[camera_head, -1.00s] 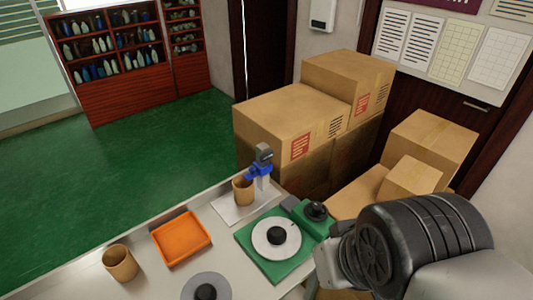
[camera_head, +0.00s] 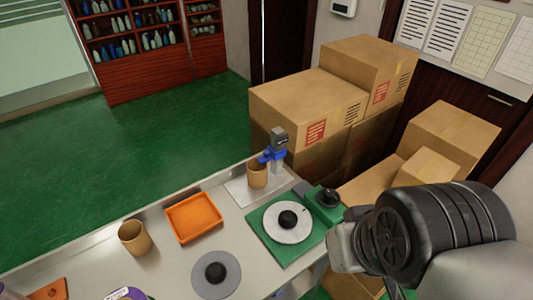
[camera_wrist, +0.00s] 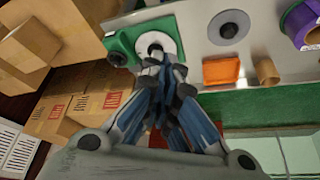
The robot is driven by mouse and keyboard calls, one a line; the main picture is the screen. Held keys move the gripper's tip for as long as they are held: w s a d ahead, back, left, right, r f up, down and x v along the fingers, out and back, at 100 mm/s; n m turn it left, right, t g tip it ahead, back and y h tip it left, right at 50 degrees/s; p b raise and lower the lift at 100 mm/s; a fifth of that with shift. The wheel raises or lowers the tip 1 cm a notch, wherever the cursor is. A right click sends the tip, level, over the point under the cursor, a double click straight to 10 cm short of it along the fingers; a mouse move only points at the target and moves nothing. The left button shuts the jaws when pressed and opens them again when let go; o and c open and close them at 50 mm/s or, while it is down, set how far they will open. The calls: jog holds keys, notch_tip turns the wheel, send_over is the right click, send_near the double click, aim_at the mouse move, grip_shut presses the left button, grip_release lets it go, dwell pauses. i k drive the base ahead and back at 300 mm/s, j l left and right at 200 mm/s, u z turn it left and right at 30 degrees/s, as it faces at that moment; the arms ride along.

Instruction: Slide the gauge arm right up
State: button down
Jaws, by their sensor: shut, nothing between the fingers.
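A small gauge stands at the table's far edge in the head view. It has an upright pale post with a grey head (camera_head: 279,138) and a blue arm (camera_head: 271,155) reaching left. The blue arm sits partway up the post, just above a brown cup (camera_head: 257,176). The post and cup rest on a white plate (camera_head: 238,190). My gripper (camera_wrist: 163,62) is shut and empty in the wrist view, in front of the table. There its fingers hide the place of the gauge. In the head view my fingers do not show clearly.
A green fixture (camera_head: 264,250) with a white disc (camera_head: 288,222) and black knobs is right of the gauge. An orange tray (camera_head: 194,218), another brown cup (camera_head: 135,238) and a grey disc (camera_head: 216,275) lie left and nearer. Cardboard boxes (camera_head: 290,97) stand behind the table.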

aim_at(266, 156)
jog(key=i+l+z, duration=0.1)
jog(key=i+l, duration=0.15)
jog(key=i, duration=0.15)
jog(key=i+l+z, duration=0.15)
jog(key=i, duration=0.25)
jog(key=l, duration=0.1)
